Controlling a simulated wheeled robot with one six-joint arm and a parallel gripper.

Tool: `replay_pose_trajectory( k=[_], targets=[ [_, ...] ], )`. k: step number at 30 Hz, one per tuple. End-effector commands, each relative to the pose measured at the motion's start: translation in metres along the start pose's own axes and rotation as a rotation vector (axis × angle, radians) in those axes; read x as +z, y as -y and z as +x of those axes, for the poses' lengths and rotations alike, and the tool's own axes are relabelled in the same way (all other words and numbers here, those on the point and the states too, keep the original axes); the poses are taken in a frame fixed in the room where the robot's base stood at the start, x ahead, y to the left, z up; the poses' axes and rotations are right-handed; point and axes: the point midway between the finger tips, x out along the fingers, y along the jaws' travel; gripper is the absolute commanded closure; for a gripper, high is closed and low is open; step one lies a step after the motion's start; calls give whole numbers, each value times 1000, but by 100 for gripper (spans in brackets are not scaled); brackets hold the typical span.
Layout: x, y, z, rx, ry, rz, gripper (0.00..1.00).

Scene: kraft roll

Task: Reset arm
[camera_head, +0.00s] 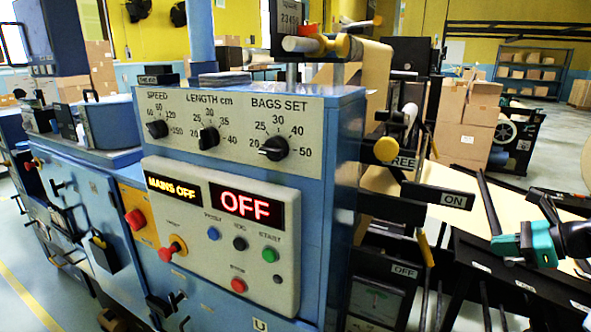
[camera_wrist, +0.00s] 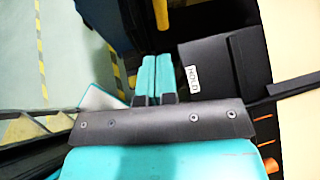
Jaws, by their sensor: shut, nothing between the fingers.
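My gripper (camera_head: 500,246) is at the right of the head view, in front of the machine's black side rails. In the wrist view my gripper (camera_wrist: 153,72) shows two teal fingers close together, shut and empty. The blue machine (camera_head: 342,150) fills the middle of the head view. Its control panel (camera_head: 220,235) reads "MAINS OFF" and "OFF". Three dials for speed, length and bags set sit above it on a dial plate (camera_head: 230,130).
A black plate marked "HOLD" (camera_wrist: 215,65) lies just right of the fingers in the wrist view. A lever labelled "ON" (camera_head: 440,196) and dark bars (camera_head: 490,205) are near my gripper. Stacked cartons (camera_head: 467,115) stand behind. Open floor (camera_wrist: 70,45) shows at left.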

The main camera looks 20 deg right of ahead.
Motion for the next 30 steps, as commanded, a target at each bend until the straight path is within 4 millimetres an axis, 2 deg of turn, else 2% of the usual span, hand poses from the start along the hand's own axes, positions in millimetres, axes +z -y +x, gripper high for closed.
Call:
replay_pose_trajectory(
  k=[2,4,7,9,11,12,14,15,19,21,24,27,30],
  targets=[
    [15,-5,13,41,-13,-70,100],
    [37,-16,33,109,-37,-193,100],
    [83,-48,72,253,-69,-463,100],
    [116,-82,98,370,-80,-690,100],
    [141,-115,115,469,-74,-888,100],
    [155,-138,124,532,-65,-1018,100],
    [174,-175,133,626,-41,-1216,100],
    [185,-200,136,686,-19,-1348,100],
    [207,-282,134,870,92,-1772,100],
    [212,-322,125,954,170,-1990,100],
    [211,-367,108,1050,292,-2262,100],
    [206,-397,91,1114,402,-2465,100],
    [201,-413,79,1148,481,-2591,100]
  ],
)
